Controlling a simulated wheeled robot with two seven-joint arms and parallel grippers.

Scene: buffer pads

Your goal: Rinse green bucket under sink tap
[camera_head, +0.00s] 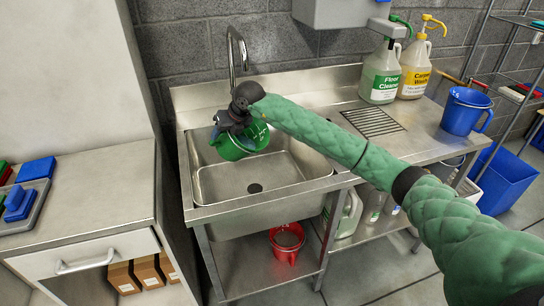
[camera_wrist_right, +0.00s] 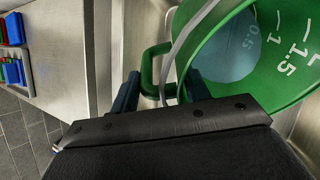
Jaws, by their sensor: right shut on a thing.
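The green bucket (camera_head: 240,146) is held inside the upper left part of the steel sink (camera_head: 285,180), tilted and above the basin floor. My right gripper (camera_head: 232,124) is shut on the bucket's side handle, which shows between the fingers in the right wrist view (camera_wrist_right: 148,72). White volume marks and a blue-grey patch (camera_wrist_right: 232,48) show inside the bucket; I cannot tell if the patch is water. The curved tap (camera_head: 236,48) stands at the sink's back edge, just above and behind my gripper. Its outlet is partly hidden, and I see no clear stream. My left gripper is not in view.
A green-label jug (camera_head: 381,75), a yellow-label jug (camera_head: 414,72) and a blue bucket (camera_head: 463,111) stand on the right counter. A red bucket (camera_head: 287,240) is on the lower shelf. A cabinet (camera_head: 100,195) with blue pads (camera_head: 36,170) is at left.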

